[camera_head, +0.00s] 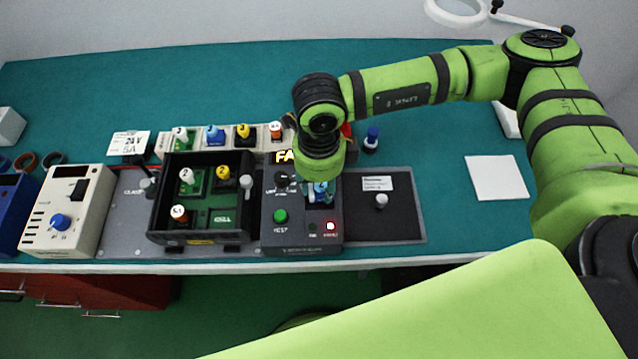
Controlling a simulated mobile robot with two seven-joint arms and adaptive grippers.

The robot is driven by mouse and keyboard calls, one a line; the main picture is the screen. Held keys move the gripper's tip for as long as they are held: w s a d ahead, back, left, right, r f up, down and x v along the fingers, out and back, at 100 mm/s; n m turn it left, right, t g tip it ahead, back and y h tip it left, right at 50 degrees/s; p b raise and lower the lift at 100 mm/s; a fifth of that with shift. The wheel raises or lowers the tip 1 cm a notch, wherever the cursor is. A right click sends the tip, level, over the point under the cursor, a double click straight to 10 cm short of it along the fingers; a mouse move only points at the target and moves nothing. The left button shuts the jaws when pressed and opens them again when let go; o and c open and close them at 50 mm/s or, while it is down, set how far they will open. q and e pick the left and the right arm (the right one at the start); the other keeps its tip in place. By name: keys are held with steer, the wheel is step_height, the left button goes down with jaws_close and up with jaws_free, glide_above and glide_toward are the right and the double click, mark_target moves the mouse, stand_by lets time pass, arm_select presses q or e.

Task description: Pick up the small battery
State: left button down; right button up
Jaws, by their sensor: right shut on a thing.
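My right gripper (320,192) reaches down from the right over the black tester box (272,238). It is shut on a small blue piece (318,188), seen only in part between the fingers at the box's upper opening. I cannot tell for sure whether this piece is the small battery, or whether it still touches the box. A dark blue upright cylinder (372,138) with a pale band stands on the teal mat behind, apart from the gripper. My left gripper is not in view.
A black tray (152,222) holds several numbered pieces left of the tester. Behind it is a pale rack (166,142) with more pieces. A beige power unit (92,222) stands further left.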

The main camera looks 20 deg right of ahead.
mark_target(322, 185)
steer(key=r, duration=0.1)
steer(key=r+b, duration=0.2)
steer(key=r, duration=0.1)
steer(key=shift+s+d, duration=0.25)
steer(key=s+d+r+b, duration=0.5)
steer(key=s+d+r, duration=0.1)
steer(key=s+r, duration=0.1)
steer(key=shift+s+d, duration=0.3)
steer(key=shift+s, duration=0.6)
